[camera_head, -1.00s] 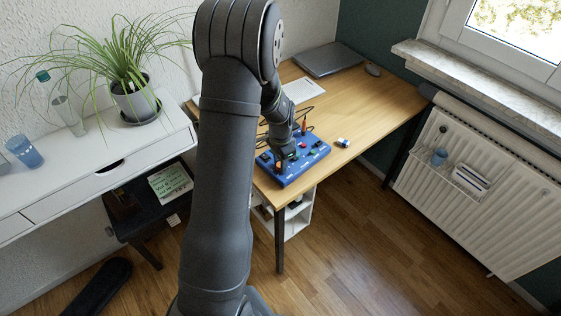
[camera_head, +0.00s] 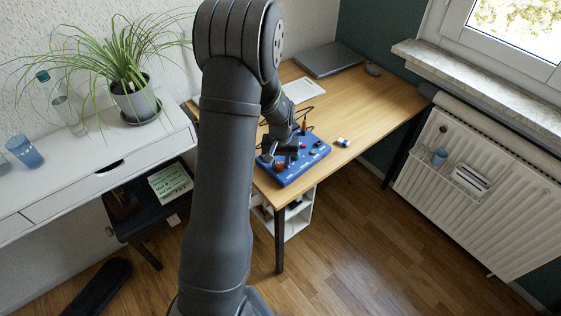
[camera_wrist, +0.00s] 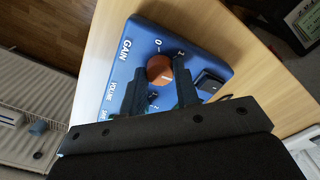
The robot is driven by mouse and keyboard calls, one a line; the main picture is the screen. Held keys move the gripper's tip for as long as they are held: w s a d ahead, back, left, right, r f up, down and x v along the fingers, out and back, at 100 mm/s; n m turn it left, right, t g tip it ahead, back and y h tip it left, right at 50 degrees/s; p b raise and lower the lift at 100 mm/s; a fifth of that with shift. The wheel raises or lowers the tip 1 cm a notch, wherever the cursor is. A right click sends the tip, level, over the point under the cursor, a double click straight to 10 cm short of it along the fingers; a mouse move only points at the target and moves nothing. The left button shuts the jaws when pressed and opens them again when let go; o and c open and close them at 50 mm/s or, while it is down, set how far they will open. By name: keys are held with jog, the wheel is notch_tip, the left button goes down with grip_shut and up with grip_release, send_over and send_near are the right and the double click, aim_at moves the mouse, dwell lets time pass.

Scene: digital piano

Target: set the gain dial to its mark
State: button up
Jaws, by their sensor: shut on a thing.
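The blue panel (camera_head: 308,165) lies on the front left corner of the wooden desk, with several coloured controls on it. The gain dial (camera_wrist: 160,69) is an orange-brown round knob near the panel's end in the wrist view, with a pale line on its face. The word GAIN and the marks 0 and 1 are printed around it. My gripper (camera_wrist: 160,80) is shut on the gain dial, one dark finger on each side. In the head view my gripper (camera_head: 282,158) is over the panel's left part and hides the dial there.
A black rocker switch (camera_wrist: 210,82) sits right of the dial in the wrist view. An upright orange-red part (camera_head: 304,128) and dark cables stand at the panel's back. The desk's right side is mostly clear.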

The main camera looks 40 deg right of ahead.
aim_at(281, 164)
jog(key=n, duration=1.3)
jog(key=shift+n, duration=0.4)
jog(key=n, duration=0.9)
jog(key=shift+n, duration=0.3)
jog(key=o, duration=1)
jog(key=shift+c, duration=0.2)
jog(key=shift+r, duration=0.1)
notch_tip(281, 164, up, 17)
jog(key=shift+r, duration=0.15)
